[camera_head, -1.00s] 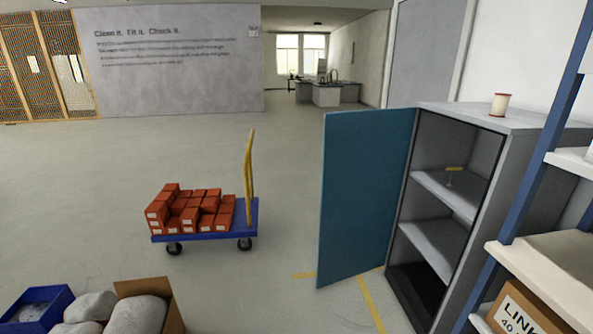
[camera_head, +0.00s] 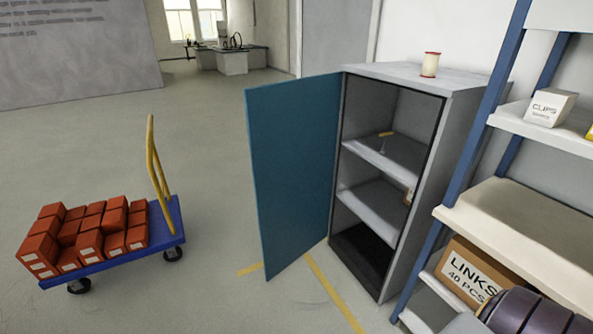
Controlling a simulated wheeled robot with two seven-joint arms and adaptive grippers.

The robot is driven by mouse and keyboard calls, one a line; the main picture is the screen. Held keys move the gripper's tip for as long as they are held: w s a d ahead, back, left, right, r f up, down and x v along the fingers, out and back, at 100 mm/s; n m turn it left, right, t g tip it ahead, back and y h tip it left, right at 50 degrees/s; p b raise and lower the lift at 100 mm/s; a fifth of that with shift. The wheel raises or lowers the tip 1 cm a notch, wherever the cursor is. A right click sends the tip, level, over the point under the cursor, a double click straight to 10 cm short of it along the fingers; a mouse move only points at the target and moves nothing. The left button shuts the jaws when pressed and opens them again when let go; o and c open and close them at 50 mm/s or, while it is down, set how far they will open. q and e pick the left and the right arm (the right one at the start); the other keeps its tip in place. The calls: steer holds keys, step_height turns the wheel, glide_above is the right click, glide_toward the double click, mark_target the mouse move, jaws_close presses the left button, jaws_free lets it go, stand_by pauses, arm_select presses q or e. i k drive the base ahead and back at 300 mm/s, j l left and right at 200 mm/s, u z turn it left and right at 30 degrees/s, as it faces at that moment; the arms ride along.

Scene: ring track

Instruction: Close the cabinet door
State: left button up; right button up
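The grey cabinet (camera_head: 426,190) stands right of the middle, its front open. Its blue door (camera_head: 295,170) is swung wide open on the left side and reaches out over the floor. Inside are shelves (camera_head: 375,208), with a small yellow-topped item (camera_head: 386,134) on the upper one. A spool (camera_head: 430,64) stands on the cabinet's top. Neither of my grippers shows in the view.
A blue cart (camera_head: 120,258) with several red boxes (camera_head: 88,238) and a yellow handle stands on the left. Blue-framed shelving (camera_head: 468,150) with a LINKS box (camera_head: 474,272) stands close on the right. The floor before the door is clear.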

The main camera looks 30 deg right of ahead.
mark_target(292, 124)
steer(key=i+z, duration=0.2)
steer(key=i, duration=0.2)
steer(key=i+j+z, duration=0.2)
steer(key=i, duration=0.2)
steer(key=i+j+z, duration=0.15)
steer(key=i+z, duration=0.15)
steer(key=z, duration=0.15)
steer(key=i+j+z, duration=0.25)
steer(key=z, duration=0.15)
steer(key=i+j+z, duration=0.3)
steer(key=z, duration=0.15)
steer(key=i+j+z, duration=0.2)
steer(key=j+z, duration=0.2)
steer(key=i+j+z, duration=0.1)
steer(key=j+z, duration=0.3)
steer(key=j, duration=0.2)
steer(key=j+z, duration=0.35)
steer(key=j, duration=0.25)
steer(key=j+z, duration=0.2)
steer(key=j, duration=0.55)
